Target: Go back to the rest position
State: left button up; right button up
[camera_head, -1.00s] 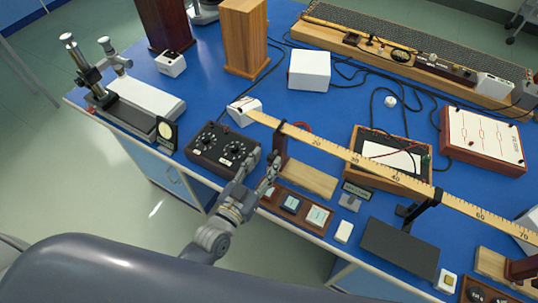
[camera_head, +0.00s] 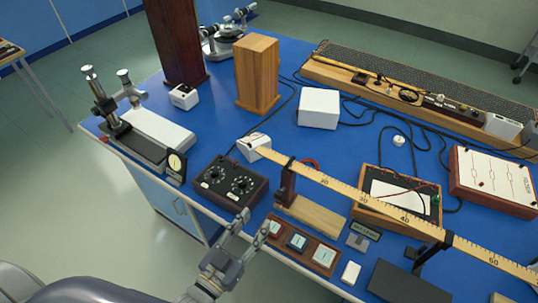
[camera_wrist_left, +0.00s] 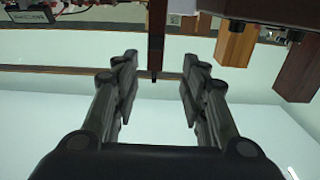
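My left gripper (camera_head: 252,226) is in the head view at the front edge of the blue bench (camera_head: 222,112), left of a wooden switch tray (camera_head: 303,246) and in front of a black dial box (camera_head: 230,185). Its fingers are spread apart with nothing between them. In the left wrist view the two fingers of the left gripper (camera_wrist_left: 157,85) stand wide apart over empty space. My right gripper does not show in either view.
A long wooden ruler (camera_head: 370,200) on stands runs across the bench. A microscope-like stand (camera_head: 110,110) is at the left, a wooden block (camera_head: 257,75) and white box (camera_head: 318,108) further back. The floor (camera_head: 60,200) left of the bench is free.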

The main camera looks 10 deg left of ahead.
pick_arm(q)
jog(key=s+a+f+n+g+y, duration=0.25)
jog(key=s+a+g+y, duration=0.4)
jog(key=s+g, duration=0.65)
notch_tip(320, 180, down, 29)
jog(key=s+a+m+g+h, duration=0.1)
jog(key=g, duration=0.1)
jog(key=s+a+f+g+b, duration=0.1)
jog(key=s+a+f, duration=0.2)
jog(key=s+f, duration=1.3)
jog(key=shift+s+b, duration=0.3)
jog(key=shift+s, duration=0.05)
